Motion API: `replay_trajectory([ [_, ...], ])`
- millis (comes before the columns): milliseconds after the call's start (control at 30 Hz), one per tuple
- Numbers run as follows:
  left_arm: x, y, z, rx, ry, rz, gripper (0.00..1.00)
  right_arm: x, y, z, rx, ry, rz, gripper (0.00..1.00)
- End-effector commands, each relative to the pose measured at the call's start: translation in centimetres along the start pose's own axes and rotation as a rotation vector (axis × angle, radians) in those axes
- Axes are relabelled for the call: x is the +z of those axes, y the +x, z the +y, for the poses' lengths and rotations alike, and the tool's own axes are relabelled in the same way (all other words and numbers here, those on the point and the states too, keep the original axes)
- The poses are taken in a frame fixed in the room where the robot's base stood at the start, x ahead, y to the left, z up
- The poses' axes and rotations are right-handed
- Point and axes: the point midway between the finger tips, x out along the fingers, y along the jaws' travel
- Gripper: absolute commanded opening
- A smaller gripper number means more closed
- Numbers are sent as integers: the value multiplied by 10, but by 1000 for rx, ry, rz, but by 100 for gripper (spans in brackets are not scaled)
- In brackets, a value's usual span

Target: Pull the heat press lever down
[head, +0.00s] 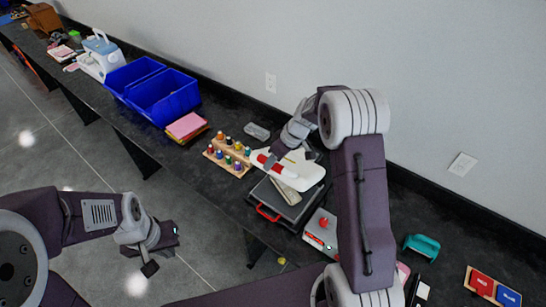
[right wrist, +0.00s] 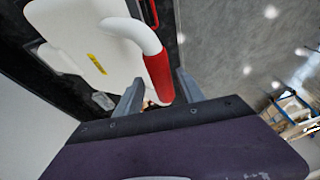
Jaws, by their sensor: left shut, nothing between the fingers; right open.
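The heat press has a white top (head: 302,168) over a dark lower body (head: 282,203) and stands on the dark counter. Its lever has a red grip (head: 262,161), on the left side of the white top. In the right wrist view the red grip (right wrist: 158,76) ends a curved white lever arm (right wrist: 138,32). My right gripper (right wrist: 157,92) is open, with one finger on each side of the red grip. Whether the fingers touch it cannot be told. In the head view its fingertips are small and partly hidden. My left gripper (head: 150,268) is shut and empty, low over the floor.
A wooden rack of small bottles (head: 229,157) stands just left of the press. A grey box with a red button (head: 321,232) is at its right. Blue bins (head: 165,98), stacked coloured sheets (head: 187,126) and a teal item (head: 421,245) also lie on the counter. A wall runs behind.

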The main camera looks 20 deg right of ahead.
Motion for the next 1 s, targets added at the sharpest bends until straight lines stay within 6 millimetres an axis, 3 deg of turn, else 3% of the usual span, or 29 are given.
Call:
replay_trajectory([
  [300,0,-2,0,0,0,0,0,0,7,0,1,0,0,46],
  [467,0,-2,0,0,0,0,0,0,7,0,1,0,0,4],
  [500,0,-2,0,0,0,0,0,0,6,0,1,0,0,0],
  [1000,0,-2,0,0,0,0,0,0,6,0,2,0,1,0],
])
